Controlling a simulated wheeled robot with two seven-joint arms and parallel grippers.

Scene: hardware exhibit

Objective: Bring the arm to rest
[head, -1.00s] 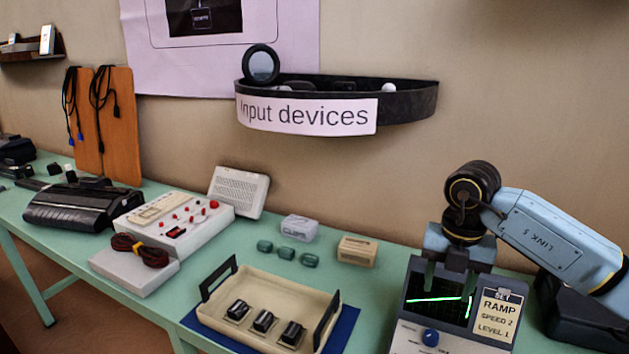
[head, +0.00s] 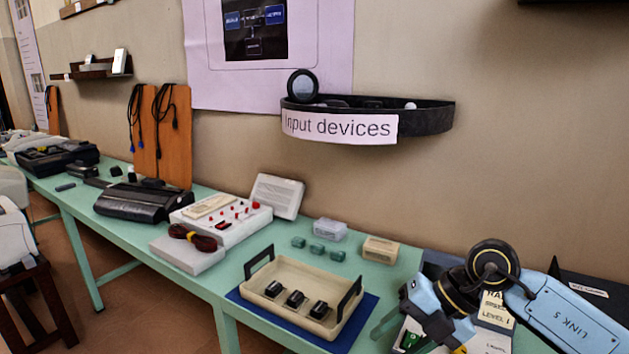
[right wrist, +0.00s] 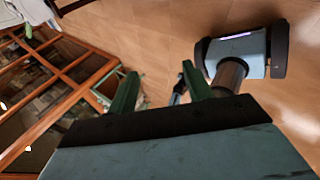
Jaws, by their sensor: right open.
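My right arm (head: 570,310), blue with black joints, comes in from the right in the head view, in front of the grey display unit at the table's right end. Its gripper (head: 396,333) hangs low near the front table edge, partly cut off by the picture's bottom. In the right wrist view the two green fingers of this gripper (right wrist: 157,84) are spread apart with nothing between them. My left gripper is not in view.
A cream tray (head: 262,299) with several black switches lies on a blue mat (head: 355,333) left of the gripper. A tan box (head: 380,250), teal pieces (head: 317,248) and a control panel (head: 225,222) stand farther along the green table. A shelf (head: 430,117) hangs above.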

